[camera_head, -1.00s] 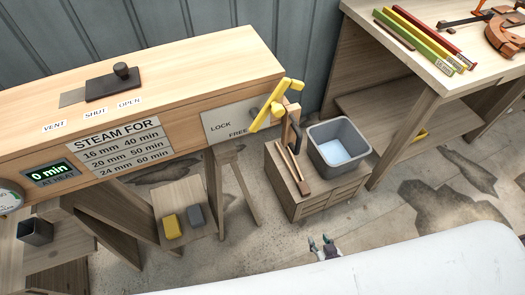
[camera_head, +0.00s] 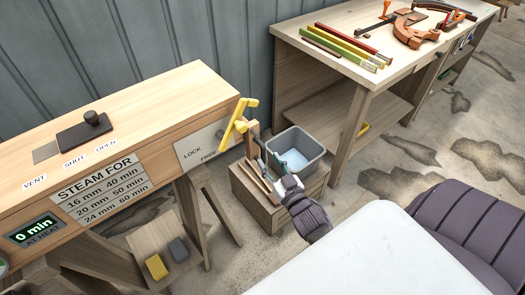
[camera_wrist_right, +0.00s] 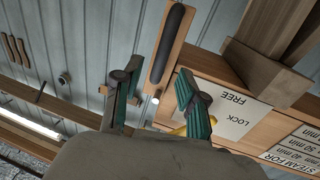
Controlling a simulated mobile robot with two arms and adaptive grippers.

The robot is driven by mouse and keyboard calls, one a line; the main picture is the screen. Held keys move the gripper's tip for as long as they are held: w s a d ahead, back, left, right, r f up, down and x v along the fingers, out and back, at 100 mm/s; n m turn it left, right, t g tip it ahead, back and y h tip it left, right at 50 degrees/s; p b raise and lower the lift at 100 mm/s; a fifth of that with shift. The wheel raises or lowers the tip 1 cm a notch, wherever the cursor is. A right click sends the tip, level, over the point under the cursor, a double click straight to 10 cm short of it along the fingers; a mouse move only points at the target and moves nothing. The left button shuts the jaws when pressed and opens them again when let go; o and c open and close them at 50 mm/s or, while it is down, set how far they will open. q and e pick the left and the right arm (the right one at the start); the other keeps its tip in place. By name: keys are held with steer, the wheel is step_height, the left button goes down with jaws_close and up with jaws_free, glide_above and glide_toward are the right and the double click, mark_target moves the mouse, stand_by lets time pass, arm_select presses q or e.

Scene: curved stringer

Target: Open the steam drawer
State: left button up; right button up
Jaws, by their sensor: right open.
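The long wooden steam box (camera_head: 150,110) stands at left in the head view, with a "LOCK / FREE" label (camera_head: 205,143) near its right end. A yellow lever (camera_head: 236,122) stands up by that label; a bit of yellow (camera_wrist_right: 180,131) shows behind my fingers in the wrist view. Beside the lever is an upright wooden piece (camera_head: 252,137). In the wrist view a wooden bar with a long dark handle (camera_wrist_right: 171,45) lies ahead of my fingertips. My right gripper (camera_head: 270,160) is open and empty, its fingers (camera_wrist_right: 153,88) apart, not visibly touching the handle. My left gripper is out of view.
A grey bin (camera_head: 296,150) stands on a low wooden cabinet (camera_head: 262,208) just behind my right gripper. A workbench (camera_head: 345,70) with tools stands at the back right. A white surface (camera_head: 370,255) fills the lower right.

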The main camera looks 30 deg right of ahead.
mark_target(264, 155)
steer(key=w, duration=0.4)
steer(key=shift+w+d, duration=0.25)
steer(key=shift+w, duration=0.15)
jaws_close()
